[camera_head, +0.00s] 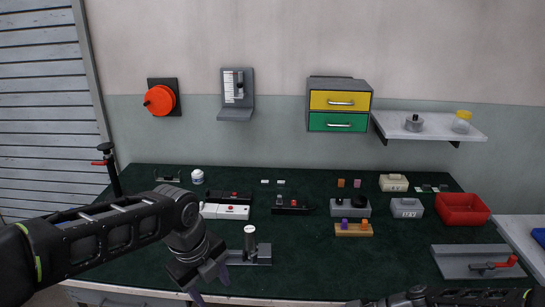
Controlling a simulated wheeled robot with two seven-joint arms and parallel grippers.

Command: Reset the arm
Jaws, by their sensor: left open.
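My left arm (110,230) reaches in from the left over the front of the dark green bench. Its gripper (210,284) points down and forward near the bench's front edge, with its two fingers apart and nothing between them. It is just left of a grey fixture with an upright post (250,240); I cannot tell whether they touch. My right arm (450,298) shows only as a strip along the bottom edge at the right. Its gripper end is mostly cut off by the frame, so its jaws cannot be read.
The bench (310,270) is clear at front centre. Behind are a white-and-black housing (227,212), a wooden block with pegs (353,230), grey boxes (407,208) and a red bin (462,210). A grey plate with a red-handled clamp (465,262) lies right. Drawers (339,104) and a shelf (430,127) are wall-mounted.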

